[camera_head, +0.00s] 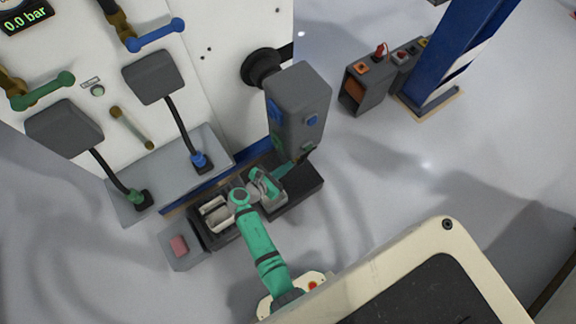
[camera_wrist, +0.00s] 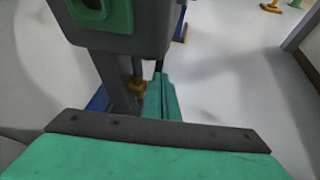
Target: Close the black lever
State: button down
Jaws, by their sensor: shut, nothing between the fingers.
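My gripper (camera_head: 299,161) is green and shut, with nothing between its fingers. It is at the lower right of the grey box on the post, and its fingers point up and right. In the wrist view my fingers (camera_wrist: 160,84) are together, just right of a brass valve fitting (camera_wrist: 137,86). A thin dark piece, which looks like the black lever (camera_wrist: 158,66), shows right at the fingertips under the grey box. In the head view it is a small dark shape (camera_head: 310,152) by the fingertips. I cannot tell whether they touch.
The grey box (camera_head: 300,100) with blue and green buttons stands close above my gripper. A white panel with a blue handle (camera_head: 155,36) and a green handle (camera_head: 42,92) is at left. A blue post (camera_head: 455,60) stands at upper right. The floor right of my gripper is clear.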

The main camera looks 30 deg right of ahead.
jog(key=s+d+r+m+t+y, duration=0.1)
jog(key=s+d+m+t+y, duration=0.2)
jog(key=s+m+t+y, duration=0.3)
jog(key=s+m+t, duration=0.3)
jog(key=m, duration=0.4)
jog(key=shift+d, duration=0.2)
dwell(0.4)
